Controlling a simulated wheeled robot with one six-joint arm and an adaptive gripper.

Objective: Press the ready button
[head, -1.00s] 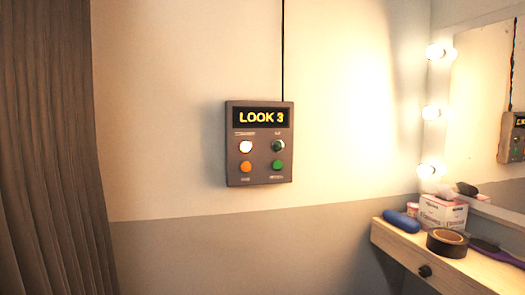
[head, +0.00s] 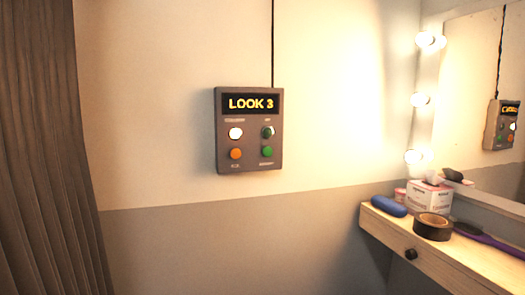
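A grey control box (head: 222,160) hangs on the wall, left of the picture's middle. Its dark display (head: 251,104) reads "LOOK 3" in yellow. Below it are a bright white round button or lamp (head: 235,133) at upper left, a dark green shiny one (head: 267,132) at upper right, an orange button (head: 236,154) at lower left and a green button (head: 267,151) at lower right. The small labels are too blurred to read, so I cannot tell which is the ready button. My gripper is not in view.
A dark curtain (head: 40,150) hangs at the left. At the right, a wooden shelf (head: 385,230) holds a blue case (head: 389,206), a tissue box (head: 430,197), a tape roll (head: 418,229) and a purple brush (head: 485,241). A mirror (head: 480,70) with lit bulbs reflects the box. The wall before me is clear.

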